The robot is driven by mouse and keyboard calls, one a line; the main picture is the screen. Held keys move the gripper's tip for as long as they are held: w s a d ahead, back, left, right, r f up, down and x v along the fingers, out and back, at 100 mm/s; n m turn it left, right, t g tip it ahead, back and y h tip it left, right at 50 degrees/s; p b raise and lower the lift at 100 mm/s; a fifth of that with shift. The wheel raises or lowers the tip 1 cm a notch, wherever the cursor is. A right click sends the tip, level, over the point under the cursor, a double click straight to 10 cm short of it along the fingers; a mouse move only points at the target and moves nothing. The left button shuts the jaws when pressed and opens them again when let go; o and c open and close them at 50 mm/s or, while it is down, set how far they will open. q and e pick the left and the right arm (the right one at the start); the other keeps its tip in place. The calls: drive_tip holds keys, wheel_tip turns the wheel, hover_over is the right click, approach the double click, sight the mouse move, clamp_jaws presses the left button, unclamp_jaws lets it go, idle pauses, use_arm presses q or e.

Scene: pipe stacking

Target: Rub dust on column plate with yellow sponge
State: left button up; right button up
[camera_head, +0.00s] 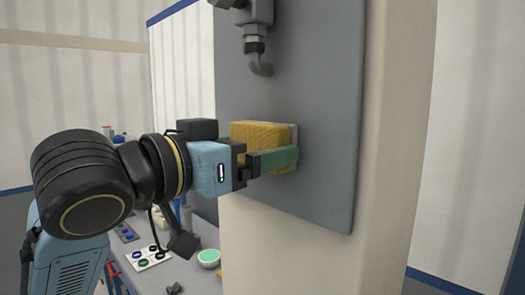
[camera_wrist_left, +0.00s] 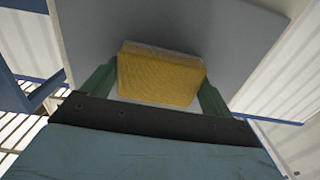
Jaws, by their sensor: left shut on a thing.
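The yellow sponge (camera_head: 262,134) is held in my left gripper (camera_head: 280,158), which is shut on it with green fingers on its sides. In the left wrist view the sponge (camera_wrist_left: 160,78) sits between the two green fingers, with a pale layer on its far side. That pale side faces the grey column plate (camera_head: 325,110) and looks close against it; I cannot tell for sure whether it touches. The plate also shows in the left wrist view (camera_wrist_left: 215,35). I cannot make out dust on the visible plate. My right gripper is not in view.
A bent metal pipe fitting (camera_head: 260,62) sticks out from the plate above the sponge. The beige column (camera_head: 395,150) stands behind the plate. Below left, a table holds a green-and-white round dish (camera_head: 208,257), a panel with coloured rings (camera_head: 149,257) and small items.

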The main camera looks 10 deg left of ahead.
use_arm(q)
drive_tip(key=w+a, duration=0.4)
drive_tip(key=a, duration=0.2)
drive_tip(key=shift+w, duration=0.4)
idle(0.4)
drive_tip(key=shift+a, duration=0.1)
drive_tip(key=shift+v, duration=2.95)
drive_tip(key=v, duration=0.3)
